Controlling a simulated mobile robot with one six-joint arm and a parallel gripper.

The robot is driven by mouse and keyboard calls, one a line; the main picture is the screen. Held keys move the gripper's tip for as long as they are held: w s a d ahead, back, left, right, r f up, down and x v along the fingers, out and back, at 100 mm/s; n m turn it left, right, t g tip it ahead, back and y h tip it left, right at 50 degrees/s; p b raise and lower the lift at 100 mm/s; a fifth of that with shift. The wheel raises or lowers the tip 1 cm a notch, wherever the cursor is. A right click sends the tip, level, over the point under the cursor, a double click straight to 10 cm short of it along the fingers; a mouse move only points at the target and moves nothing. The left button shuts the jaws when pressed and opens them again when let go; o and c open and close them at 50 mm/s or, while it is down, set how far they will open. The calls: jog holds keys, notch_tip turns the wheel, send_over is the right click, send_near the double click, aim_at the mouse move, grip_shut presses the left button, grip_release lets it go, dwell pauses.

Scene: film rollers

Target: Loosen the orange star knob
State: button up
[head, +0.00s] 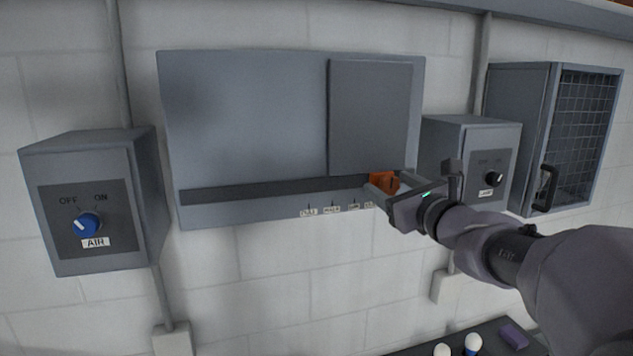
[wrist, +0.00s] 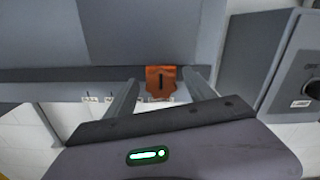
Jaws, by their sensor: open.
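The orange star knob (head: 384,182) sits on the dark horizontal slot of the large grey wall panel (head: 250,120), below the raised grey plate. In the wrist view the orange knob (wrist: 160,82) shows a dark vertical mark on its face. My gripper (head: 380,192) is open at the knob. In the wrist view its two fingers (wrist: 162,88) point toward the panel, one to the left and one to the right of the knob, with a gap visible on each side. I cannot tell how deep the fingertips reach along the knob.
An AIR switch box (head: 150,200) with a blue dial (head: 87,225) is at left. A grey box with a black dial (head: 493,178) and a mesh-front cabinet (head: 590,130) are close at right of my gripper. Small labels (head: 332,209) line the panel's lower edge.

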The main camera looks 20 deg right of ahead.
jog(key=shift+s, duration=0.2)
jog(key=shift+c, duration=0.6)
grip_shut()
